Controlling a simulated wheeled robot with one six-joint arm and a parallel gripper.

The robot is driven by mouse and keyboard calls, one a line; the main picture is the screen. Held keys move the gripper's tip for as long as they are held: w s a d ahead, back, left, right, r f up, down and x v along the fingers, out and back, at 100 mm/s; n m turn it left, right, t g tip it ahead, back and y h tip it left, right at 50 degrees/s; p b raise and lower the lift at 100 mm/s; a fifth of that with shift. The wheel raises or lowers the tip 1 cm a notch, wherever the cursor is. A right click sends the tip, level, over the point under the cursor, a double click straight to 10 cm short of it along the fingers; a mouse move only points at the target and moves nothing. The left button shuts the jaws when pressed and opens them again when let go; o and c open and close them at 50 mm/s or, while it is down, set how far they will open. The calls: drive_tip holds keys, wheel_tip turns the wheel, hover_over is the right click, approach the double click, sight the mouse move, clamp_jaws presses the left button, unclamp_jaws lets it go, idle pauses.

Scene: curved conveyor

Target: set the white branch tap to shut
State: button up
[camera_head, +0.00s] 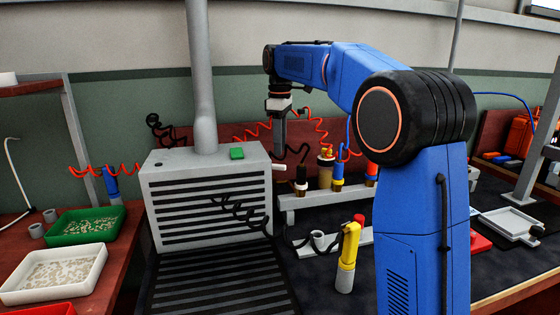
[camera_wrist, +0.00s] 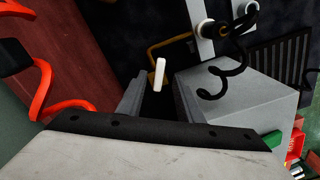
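The white branch tap (camera_head: 279,167) shows in the head view as a small white lever just right of the grey slatted box (camera_head: 205,200), near its top edge. In the wrist view the white lever (camera_wrist: 159,74) stands lengthwise, just beyond and between my fingertips. My gripper (camera_head: 280,150) points down right above the lever in the head view. In the wrist view my gripper (camera_wrist: 158,98) has its two fingers apart with nothing held between them. I cannot tell whether the fingers reach down around the lever.
A grey pipe (camera_head: 202,80) rises from the box beside my arm, and a green block (camera_head: 237,153) lies on its top. Red coiled hoses (camera_head: 255,135) hang behind. A rack (camera_head: 318,199) with several tools stands at the right. A yellow tool (camera_head: 348,250) stands in front.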

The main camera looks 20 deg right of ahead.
sight(280, 165)
drive_tip(key=shift+f, duration=2.95)
clamp_jaws()
